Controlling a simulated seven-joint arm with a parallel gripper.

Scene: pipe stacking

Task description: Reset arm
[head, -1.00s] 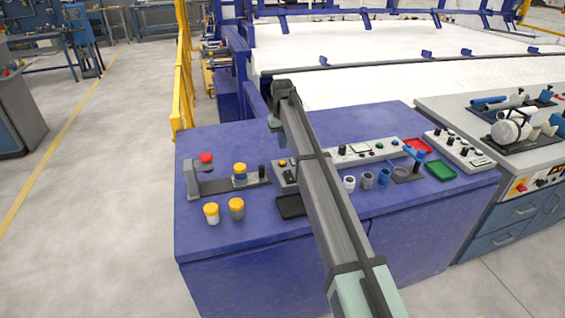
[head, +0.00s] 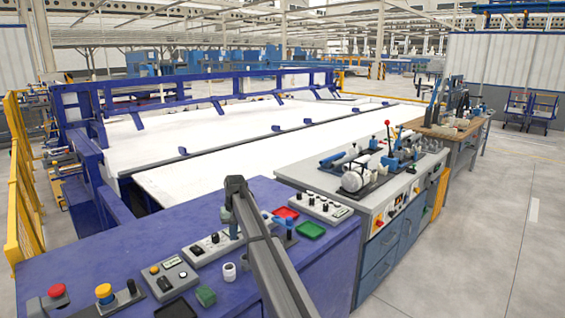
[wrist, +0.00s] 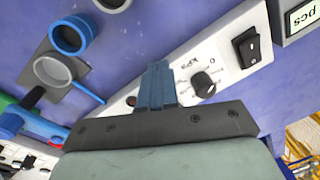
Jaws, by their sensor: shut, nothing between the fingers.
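My gripper (head: 233,228) hangs down from the end of my arm in the head view, in front of the long white control panel (head: 206,246) on the blue table (head: 110,256). In the wrist view its blue fingers (wrist: 157,68) are together and empty, beside the panel's black knob (wrist: 203,84). A small white pipe (head: 229,272) stands on the table left of my arm. The wrist view shows a blue ring-shaped pipe (wrist: 70,36) and a grey one (wrist: 52,71), both apart from the fingers. My arm hides part of the table.
A red tray (head: 286,212) and a green tray (head: 311,230) lie right of my arm, near a second control panel (head: 322,208). A grey box with buttons (head: 169,277) and a red button (head: 56,291) stand left. A grey workbench (head: 373,207) adjoins at right.

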